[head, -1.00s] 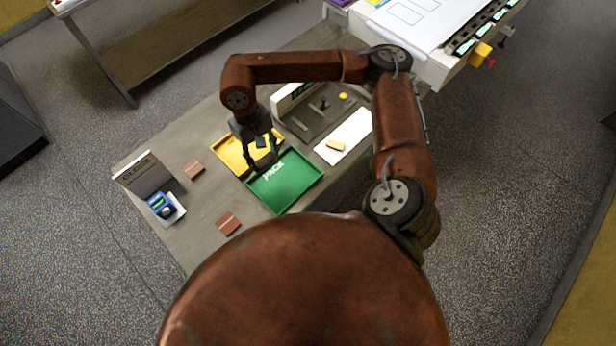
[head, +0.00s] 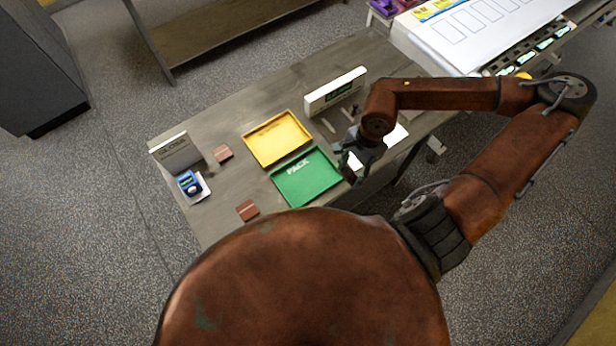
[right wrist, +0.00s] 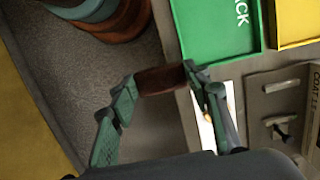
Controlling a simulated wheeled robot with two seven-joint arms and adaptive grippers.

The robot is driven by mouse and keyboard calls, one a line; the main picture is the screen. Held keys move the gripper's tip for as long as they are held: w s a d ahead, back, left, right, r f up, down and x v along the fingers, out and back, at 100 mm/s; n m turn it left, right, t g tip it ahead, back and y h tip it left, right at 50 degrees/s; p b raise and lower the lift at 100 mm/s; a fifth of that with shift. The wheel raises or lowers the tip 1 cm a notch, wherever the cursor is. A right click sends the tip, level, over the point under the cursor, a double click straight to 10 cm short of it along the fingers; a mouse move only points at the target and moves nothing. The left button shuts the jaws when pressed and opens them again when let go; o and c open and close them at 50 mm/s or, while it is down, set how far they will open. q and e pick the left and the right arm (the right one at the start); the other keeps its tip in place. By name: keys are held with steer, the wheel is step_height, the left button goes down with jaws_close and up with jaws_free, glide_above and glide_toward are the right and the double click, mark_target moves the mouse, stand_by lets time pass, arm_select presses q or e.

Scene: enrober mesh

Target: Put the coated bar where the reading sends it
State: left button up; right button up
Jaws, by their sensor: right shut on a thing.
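My right gripper (head: 350,165) is right of the green tray marked PACK (head: 305,180), near the table's front edge. In the right wrist view, it (right wrist: 160,82) is shut on a dark brown bar (right wrist: 160,79), held crosswise between the fingertips. The green tray (right wrist: 215,30) is just beyond it there. The yellow tray (head: 277,139) adjoins the green one; both look empty. A blue meter (head: 188,182) sits on a white card before a sign reading GLOSS (head: 176,152); its reading is too small to tell. My left gripper is not in view.
Two brown pieces (head: 222,153) (head: 247,209) lie on the table left of the trays. A white sheet (head: 397,135) is partly hidden by my right arm. A station with a white upright panel (head: 335,91) stands behind. Bare table (head: 230,115) lies at the back left.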

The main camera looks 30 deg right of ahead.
steer(key=w+a+f+p, duration=0.1)
steer(key=w+a+f, duration=0.2)
steer(key=w+a, duration=0.25)
steer(key=p, duration=0.1)
glide_above(308, 181)
steer(key=d, duration=0.1)
steer(key=f, duration=0.5)
steer(key=shift+s, duration=0.3)
steer(key=shift+w+a+f+p, duration=0.15)
steer(key=shift+w+f, duration=0.05)
steer(key=shift+f, duration=0.2)
steer(key=shift+w+a+f+p, duration=0.1)
steer(key=shift+w+f+p, duration=0.1)
steer(key=shift+f, duration=0.15)
step_height(308, 181, down, 3)
steer(key=shift+p, duration=0.55)
steer(key=shift+f, duration=0.1)
steer(key=shift+f, duration=0.15)
steer(key=o, duration=0.9)
steer(key=shift+c, duration=0.2)
